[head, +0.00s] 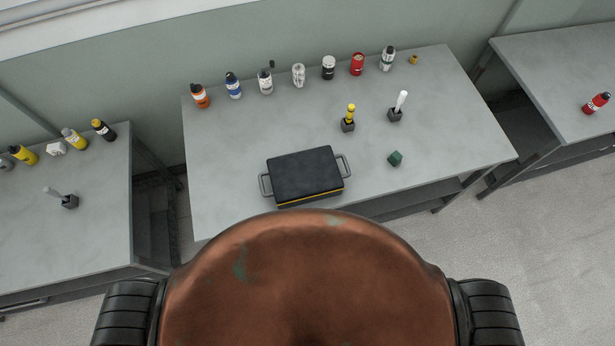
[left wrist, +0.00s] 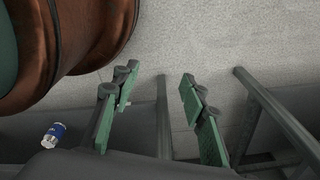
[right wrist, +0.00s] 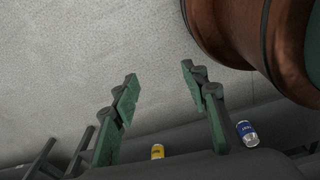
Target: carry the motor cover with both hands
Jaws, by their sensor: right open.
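The motor cover is a black box with a yellow stripe (head: 305,174) and a grey loop handle on each side. It lies flat on the middle table near its front edge, in the head view. The left handle (head: 266,185) and right handle (head: 345,165) are both free. My left gripper (left wrist: 155,85) shows in the left wrist view with its green-padded fingers apart and nothing between them, over the floor. My right gripper (right wrist: 159,75) is likewise open and empty over the floor in the right wrist view. Neither gripper shows in the head view.
On the middle table (head: 230,190), several bottles and cans line the back edge. A yellow-handled tool in a holder (head: 348,120), a white-handled one (head: 397,108) and a green block (head: 395,158) stand right of the cover. Other tables flank both sides.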

